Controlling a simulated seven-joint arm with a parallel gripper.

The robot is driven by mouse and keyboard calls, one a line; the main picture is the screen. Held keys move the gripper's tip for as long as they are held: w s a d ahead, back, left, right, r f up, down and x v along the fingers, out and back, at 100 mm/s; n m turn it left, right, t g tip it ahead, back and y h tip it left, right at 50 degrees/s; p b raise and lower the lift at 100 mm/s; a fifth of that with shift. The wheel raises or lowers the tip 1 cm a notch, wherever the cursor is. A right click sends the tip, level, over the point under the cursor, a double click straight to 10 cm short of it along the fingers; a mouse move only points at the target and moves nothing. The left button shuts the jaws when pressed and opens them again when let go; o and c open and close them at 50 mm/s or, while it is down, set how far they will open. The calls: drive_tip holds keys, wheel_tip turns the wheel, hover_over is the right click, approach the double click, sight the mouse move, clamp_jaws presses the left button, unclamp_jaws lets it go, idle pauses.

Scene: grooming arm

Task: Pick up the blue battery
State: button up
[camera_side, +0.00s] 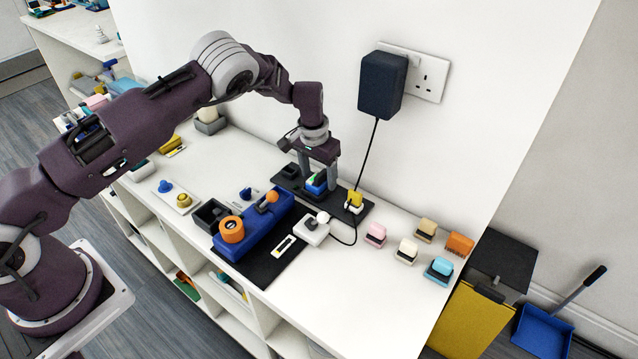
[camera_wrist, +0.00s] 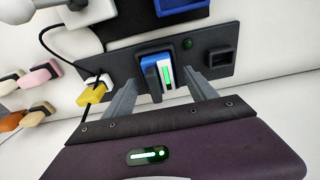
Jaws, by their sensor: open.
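The blue battery (camera_wrist: 149,72) stands in a holder on a black panel (camera_wrist: 118,66) in the wrist view. A white face with a green strip shows on it. In the side view the battery (camera_side: 318,188) is small and partly covered by my gripper. My gripper (camera_wrist: 160,82) is open, with one finger on each side of the battery; I cannot tell whether either finger touches it. In the side view my gripper (camera_side: 318,180) points down over the panel.
A yellow piece (camera_side: 355,199) with a cable sits at the panel's right end. An empty black socket (camera_wrist: 221,59) is at its other end. A blue block (camera_side: 256,236) with orange parts lies in front. The wall plug (camera_side: 382,84) and its cable hang behind.

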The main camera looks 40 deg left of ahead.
drive_tip(key=shift+c, duration=0.4)
clamp_jaws()
wheel_tip(320, 180, up, 9)
drive_tip(key=s+a+r, duration=0.2)
drive_tip(key=s+a, duration=0.2)
drive_tip(key=s, duration=0.7)
drive_tip(key=shift+s+a, duration=0.25)
